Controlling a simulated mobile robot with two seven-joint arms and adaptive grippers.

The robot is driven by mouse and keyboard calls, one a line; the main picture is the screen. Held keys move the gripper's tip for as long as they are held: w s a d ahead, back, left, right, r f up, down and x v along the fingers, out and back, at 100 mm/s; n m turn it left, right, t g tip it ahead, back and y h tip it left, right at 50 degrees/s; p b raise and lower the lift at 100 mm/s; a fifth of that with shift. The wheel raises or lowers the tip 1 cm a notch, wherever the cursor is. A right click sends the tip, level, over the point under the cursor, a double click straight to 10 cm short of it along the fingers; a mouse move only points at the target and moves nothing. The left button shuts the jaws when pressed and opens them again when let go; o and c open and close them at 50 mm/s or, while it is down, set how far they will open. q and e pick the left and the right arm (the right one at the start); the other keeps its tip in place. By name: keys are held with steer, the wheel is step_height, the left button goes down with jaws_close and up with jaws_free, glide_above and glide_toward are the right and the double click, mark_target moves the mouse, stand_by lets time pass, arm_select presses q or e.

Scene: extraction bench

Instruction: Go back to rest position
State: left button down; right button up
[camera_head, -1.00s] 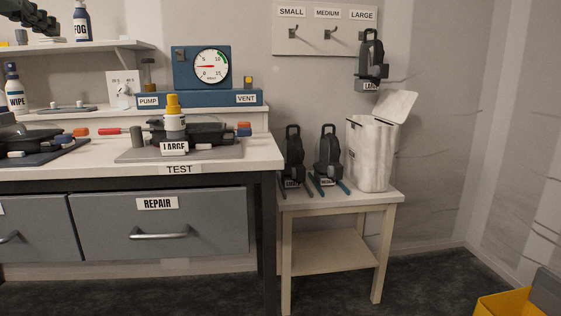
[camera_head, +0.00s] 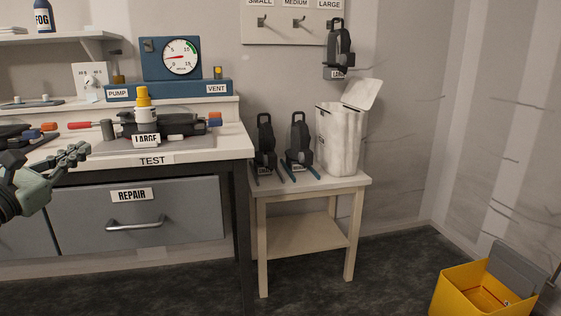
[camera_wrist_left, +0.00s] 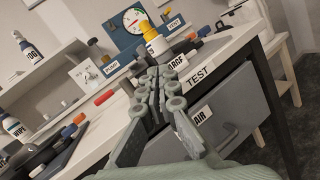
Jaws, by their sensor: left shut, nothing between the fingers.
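My left gripper (camera_head: 76,156) comes in at the left edge of the head view, in front of the workbench and at about the height of its top. Its fingers are shut and hold nothing. In the left wrist view the closed fingers (camera_wrist_left: 160,92) point toward the bench edge and the TEST label. My right gripper is in neither view now.
The workbench top (camera_head: 232,140) carries a LARGE-labelled device with a yellow-capped bottle (camera_head: 145,108). A grey REPAIR drawer (camera_head: 180,208) is shut below. A small side table (camera_head: 330,183) holds two dark devices and a white bin (camera_head: 338,140). A yellow box (camera_head: 455,290) stands lower right.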

arm_select(q)
steer(key=s+a+f+n+g+y, duration=0.1)
steer(key=s+a+f+n+y, duration=0.3)
steer(key=f+n, duration=0.6)
steer(key=s+a+f+n+g+y, duration=0.1)
steer(key=f+n+g+y, duration=0.1)
steer(key=f+n+y, duration=0.55)
steer(key=s+d+f+n+g+h+p, duration=0.1)
steer(key=s+f+n+g, duration=0.25)
steer(key=f+n, duration=0.45)
steer(key=s+d+f+n+g, duration=0.15)
steer(key=s+f+n, duration=0.35)
steer(key=f, duration=0.6)
steer(key=s+d+f+n+g+h+p, duration=0.1)
steer(key=s+d+f+n+g+h, duration=0.4)
steer(key=s+d+f, duration=1.1)
steer(key=s+d+n+g, duration=0.1)
steer(key=s+n+g, duration=0.1)
steer(key=n, duration=0.3)
steer(key=shift+s+f+n+g, duration=0.25)
steer(key=shift+n+g, duration=0.1)
steer(key=shift+g, duration=0.35)
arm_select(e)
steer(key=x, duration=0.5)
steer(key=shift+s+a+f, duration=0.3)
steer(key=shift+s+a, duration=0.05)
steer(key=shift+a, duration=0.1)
arm_select(q)
steer(key=shift+w, duration=0.1)
